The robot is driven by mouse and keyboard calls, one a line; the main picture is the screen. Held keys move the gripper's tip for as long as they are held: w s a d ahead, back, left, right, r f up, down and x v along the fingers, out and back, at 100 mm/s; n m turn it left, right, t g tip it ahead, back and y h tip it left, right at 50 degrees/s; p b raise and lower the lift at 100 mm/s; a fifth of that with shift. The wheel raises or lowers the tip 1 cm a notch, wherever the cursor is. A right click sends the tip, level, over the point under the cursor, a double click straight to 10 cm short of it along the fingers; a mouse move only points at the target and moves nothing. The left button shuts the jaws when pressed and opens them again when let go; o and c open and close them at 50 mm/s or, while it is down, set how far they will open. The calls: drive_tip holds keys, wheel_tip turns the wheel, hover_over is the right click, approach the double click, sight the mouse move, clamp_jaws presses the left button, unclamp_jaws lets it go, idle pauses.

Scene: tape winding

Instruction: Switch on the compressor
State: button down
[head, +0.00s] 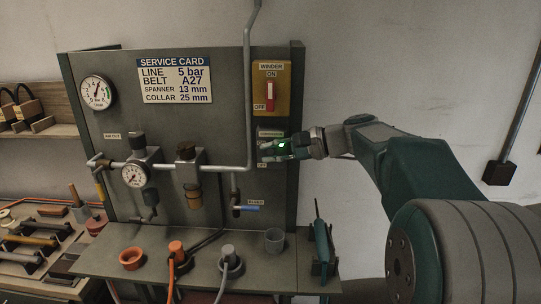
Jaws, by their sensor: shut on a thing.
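My gripper (266,149) is at the right part of the grey panel. It is shut at the lower of two switches (270,131), just under the yellow winder switch. Its fingers cover most of that lower switch, so the lever and the wording on its upper label are hidden. A small OFF label (262,165) shows below the fingers. The thing between the fingers appears to be this switch's lever, but its position cannot be told. My forearm reaches in from the right.
The yellow winder switch (270,88) with a red lever sits right above my gripper. A grey pipe (248,80) runs down close to the left. A blue-handled valve (246,208) is below. Cups and plugs stand on the ledge (200,266).

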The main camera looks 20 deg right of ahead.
idle(0.3)
drive_tip(key=c, duration=0.6)
unclamp_jaws()
drive_tip(key=v, duration=1.2)
drive_tip(key=shift+w+f, duration=0.1)
